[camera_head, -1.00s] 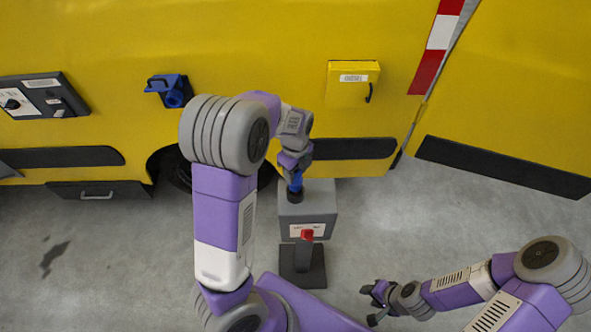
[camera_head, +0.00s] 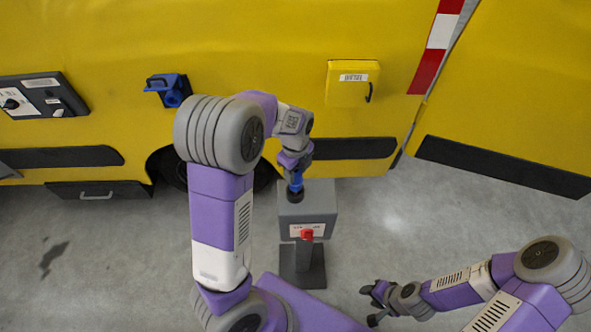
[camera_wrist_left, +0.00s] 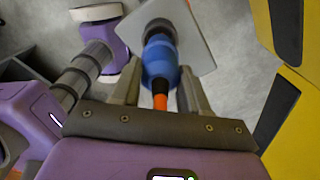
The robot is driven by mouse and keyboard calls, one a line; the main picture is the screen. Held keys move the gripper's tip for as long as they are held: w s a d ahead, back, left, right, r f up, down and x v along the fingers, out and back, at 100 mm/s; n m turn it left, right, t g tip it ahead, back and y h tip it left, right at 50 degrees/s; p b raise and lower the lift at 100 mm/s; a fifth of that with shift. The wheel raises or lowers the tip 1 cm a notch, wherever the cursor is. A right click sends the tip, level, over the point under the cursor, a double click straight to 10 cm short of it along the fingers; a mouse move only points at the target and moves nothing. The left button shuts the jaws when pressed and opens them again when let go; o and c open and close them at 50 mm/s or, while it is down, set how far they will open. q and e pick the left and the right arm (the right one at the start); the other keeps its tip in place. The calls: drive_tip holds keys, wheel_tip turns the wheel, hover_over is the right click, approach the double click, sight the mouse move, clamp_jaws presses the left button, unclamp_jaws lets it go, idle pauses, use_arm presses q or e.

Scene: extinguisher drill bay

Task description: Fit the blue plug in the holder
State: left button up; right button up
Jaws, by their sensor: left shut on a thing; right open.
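The blue plug (camera_head: 296,184) is in my left gripper (camera_head: 294,175), above the grey box (camera_head: 320,197). In the left wrist view the blue plug (camera_wrist_left: 160,62) lies between the two fingers of my left gripper (camera_wrist_left: 160,75), with an orange and black tail toward the wrist. The plug's far end meets a dark round socket on the box top; I cannot tell how deep it sits. A blue bracket with a round opening (camera_head: 172,92), probably the holder, is fixed on the yellow wall at left. My right gripper (camera_head: 373,302) is open and empty at lower right.
The yellow vehicle side (camera_head: 270,45) fills the back. It carries a black panel (camera_head: 42,95) and a yellow box with a black handle (camera_head: 352,84).

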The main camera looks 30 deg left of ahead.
use_arm(q)
drive_tip(key=shift+f+b, duration=2.05)
drive_tip(key=shift+f, duration=0.45)
drive_tip(key=o, duration=1.2)
drive_tip(key=shift+o, duration=0.2)
wheel_tip(320, 180, up, 8)
drive_tip(key=shift+f+p, duration=0.15)
drive_tip(key=shift+p, duration=0.25)
drive_tip(key=shift+f, duration=0.1)
